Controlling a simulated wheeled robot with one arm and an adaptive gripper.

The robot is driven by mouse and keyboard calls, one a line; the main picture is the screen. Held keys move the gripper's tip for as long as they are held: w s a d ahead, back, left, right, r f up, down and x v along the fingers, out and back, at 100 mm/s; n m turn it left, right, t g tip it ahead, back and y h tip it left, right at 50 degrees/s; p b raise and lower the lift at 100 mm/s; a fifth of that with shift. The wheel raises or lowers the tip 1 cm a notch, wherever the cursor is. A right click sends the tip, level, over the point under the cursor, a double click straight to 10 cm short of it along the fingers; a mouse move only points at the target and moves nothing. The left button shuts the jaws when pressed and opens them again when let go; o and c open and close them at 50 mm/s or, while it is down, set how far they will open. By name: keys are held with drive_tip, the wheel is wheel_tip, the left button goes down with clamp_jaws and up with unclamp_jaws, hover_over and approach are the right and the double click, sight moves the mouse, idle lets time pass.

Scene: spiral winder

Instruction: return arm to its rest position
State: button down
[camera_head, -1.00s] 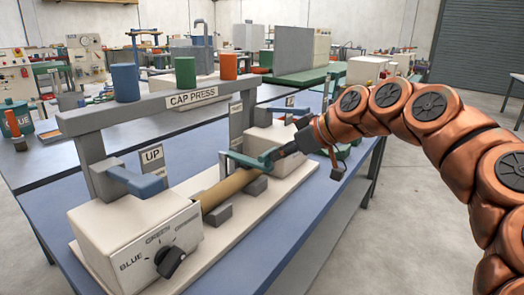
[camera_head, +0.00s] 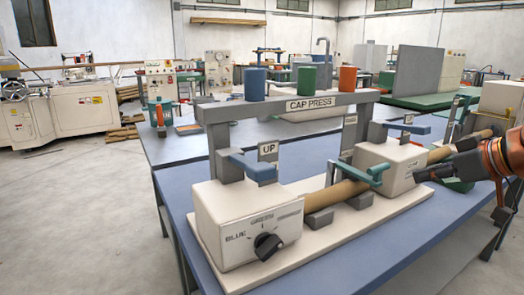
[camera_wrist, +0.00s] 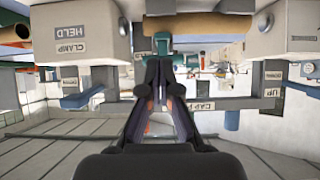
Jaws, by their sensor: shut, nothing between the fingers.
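My gripper (camera_head: 424,174) is at the right of the head view, its dark fingers pointing left, just right of the cap press's right white block (camera_head: 388,168). Only the end of my copper-coloured arm shows at the right edge. In the wrist view the fingers (camera_wrist: 160,68) converge and hold nothing. The cap press (camera_head: 312,103) stands on the blue table with a tan tube (camera_head: 338,194) lying across its supports. A green clamp handle (camera_head: 356,173) sits over the tube. I cannot tell exactly how far my gripper is from the block.
The front white box (camera_head: 250,228) carries a dark knob and a blue lever (camera_head: 251,166). Blue, green and orange cylinders stand on the press beam. Another white machine (camera_head: 505,101) with a tube is at far right. The floor at left (camera_head: 80,220) is open.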

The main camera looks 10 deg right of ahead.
drive_tip(key=s+a+r+n+g+p, duration=0.1)
drive_tip(key=a+r+g+p, duration=0.2)
drive_tip(key=a+p, duration=0.6)
drive_tip(key=s+a+r+g+p, duration=0.1)
drive_tip(key=a+r+g+p, duration=0.3)
drive_tip(key=a, duration=0.8)
drive_tip(key=s+a+f+m+g+h+p, duration=0.1)
drive_tip(key=s+a+f+m+g+p, duration=0.1)
drive_tip(key=s+p, duration=0.6)
drive_tip(key=s+a+f+m+g+h+p, duration=0.2)
drive_tip(key=s+a+g+p, duration=0.1)
drive_tip(key=s+p, duration=0.5)
drive_tip(key=shift+s+f+p, duration=0.2)
drive_tip(key=shift+s+p, duration=0.15)
drive_tip(key=shift+s, duration=0.9)
